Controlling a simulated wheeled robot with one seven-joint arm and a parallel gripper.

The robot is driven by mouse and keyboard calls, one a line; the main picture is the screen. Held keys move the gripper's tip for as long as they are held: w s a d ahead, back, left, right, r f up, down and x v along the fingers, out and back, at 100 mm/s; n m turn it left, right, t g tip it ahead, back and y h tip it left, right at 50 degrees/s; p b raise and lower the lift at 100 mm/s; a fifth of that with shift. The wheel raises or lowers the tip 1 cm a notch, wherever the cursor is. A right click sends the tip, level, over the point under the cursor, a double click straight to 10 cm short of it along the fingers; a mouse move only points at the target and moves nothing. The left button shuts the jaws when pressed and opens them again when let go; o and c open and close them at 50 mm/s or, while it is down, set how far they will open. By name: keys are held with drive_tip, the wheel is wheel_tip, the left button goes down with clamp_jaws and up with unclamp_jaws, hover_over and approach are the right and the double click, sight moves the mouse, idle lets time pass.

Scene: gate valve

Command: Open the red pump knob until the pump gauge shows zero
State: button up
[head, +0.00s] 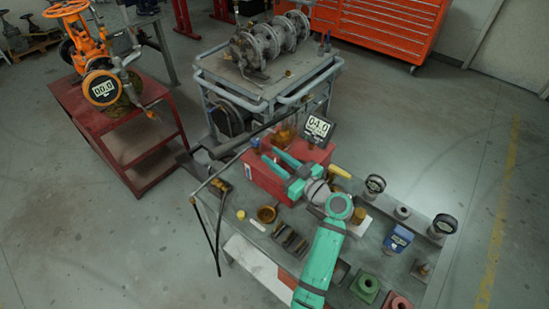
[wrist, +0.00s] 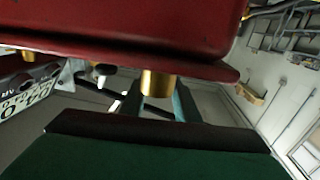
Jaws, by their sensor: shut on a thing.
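The red pump box (head: 262,181) stands on the bench in the head view, and its underside-up red body (wrist: 130,25) fills the top of the wrist view. Its gauge (head: 318,129) reads about 04.0; its display also shows upside down in the wrist view (wrist: 22,95). My gripper (head: 277,166) lies at the box's top. In the wrist view its fingers (wrist: 162,105) stand on both sides of a brass-coloured cylindrical part (wrist: 157,83) of the pump and are shut on it. I cannot make out a separate red knob; my gripper may hide it.
Loose fittings, dial gauges (head: 375,184) and a blue meter (head: 398,238) lie on the grey bench near my arm. An orange valve (head: 77,28) with a display reading 00.0 (head: 103,89) stands on a red cart (head: 125,135). Open floor lies at the left front.

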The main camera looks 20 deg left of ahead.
drive_tip(key=shift+f, duration=0.1)
drive_tip(key=o, duration=1)
drive_tip(key=shift+o, duration=0.2)
drive_tip(key=v, duration=1)
drive_tip(key=shift+s+d, duration=0.2)
drive_tip(key=shift+d, duration=0.15)
